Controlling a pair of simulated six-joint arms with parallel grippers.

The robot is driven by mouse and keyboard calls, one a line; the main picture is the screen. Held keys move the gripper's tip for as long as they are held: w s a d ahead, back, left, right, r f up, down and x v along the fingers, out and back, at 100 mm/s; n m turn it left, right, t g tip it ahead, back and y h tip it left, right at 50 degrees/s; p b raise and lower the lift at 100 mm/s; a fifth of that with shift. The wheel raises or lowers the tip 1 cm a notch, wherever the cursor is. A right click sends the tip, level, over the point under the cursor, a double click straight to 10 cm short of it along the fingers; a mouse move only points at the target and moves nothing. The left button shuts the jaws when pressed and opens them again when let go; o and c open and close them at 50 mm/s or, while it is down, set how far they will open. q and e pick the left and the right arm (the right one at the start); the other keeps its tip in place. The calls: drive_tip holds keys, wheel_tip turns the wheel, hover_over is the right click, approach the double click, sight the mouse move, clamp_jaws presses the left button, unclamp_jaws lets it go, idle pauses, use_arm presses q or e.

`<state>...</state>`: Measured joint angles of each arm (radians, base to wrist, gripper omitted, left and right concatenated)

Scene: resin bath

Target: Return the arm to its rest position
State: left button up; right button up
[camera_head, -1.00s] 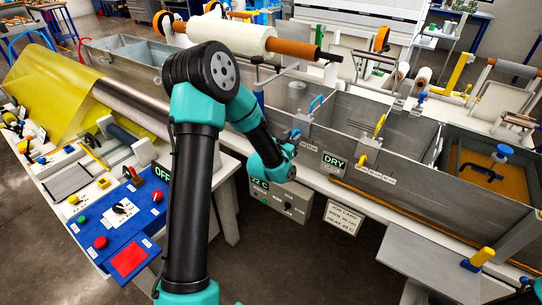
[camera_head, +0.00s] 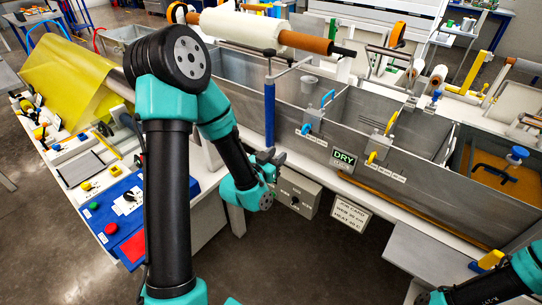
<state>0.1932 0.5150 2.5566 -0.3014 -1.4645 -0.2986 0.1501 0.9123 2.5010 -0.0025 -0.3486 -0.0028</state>
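My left arm rises from the bottom of the head view, bends at its elbow high on the left and reaches down to the right. My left gripper (camera_head: 268,156) is a small dark shape above the teal wrist, in front of the foot of a blue post (camera_head: 269,112) with a metal crossbar. I cannot tell whether its fingers are open, or whether it touches the post. No object shows clearly in it. Part of my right arm shows in the bottom right corner; its gripper is out of view.
The grey metal bath (camera_head: 330,143) runs along the bench with a DRY sign (camera_head: 343,160) on its front. A grey control box (camera_head: 299,194) and a job card (camera_head: 350,214) hang below. A blue panel (camera_head: 115,212) and yellow film (camera_head: 65,80) lie left. Open floor shows in front.

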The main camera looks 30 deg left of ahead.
idle(0.4)
use_arm(q)
wheel_tip(320, 180, down, 11)
drive_tip(key=s+d+g, duration=0.1)
drive_tip(key=d+g, duration=0.2)
drive_tip(key=g, duration=0.2)
drive_tip(key=s+d+f+n+g+h, duration=0.1)
drive_tip(key=s+d+f+g, duration=0.2)
drive_tip(key=s+f+g, duration=0.3)
drive_tip(key=s+d+f+n+g, duration=0.1)
drive_tip(key=s+d+f+g, duration=0.3)
drive_tip(key=s+f, duration=0.6)
drive_tip(key=shift+s+f+n+g+h, duration=0.3)
drive_tip(key=shift+f+n+g+h, duration=0.1)
drive_tip(key=shift+f+g, duration=0.6)
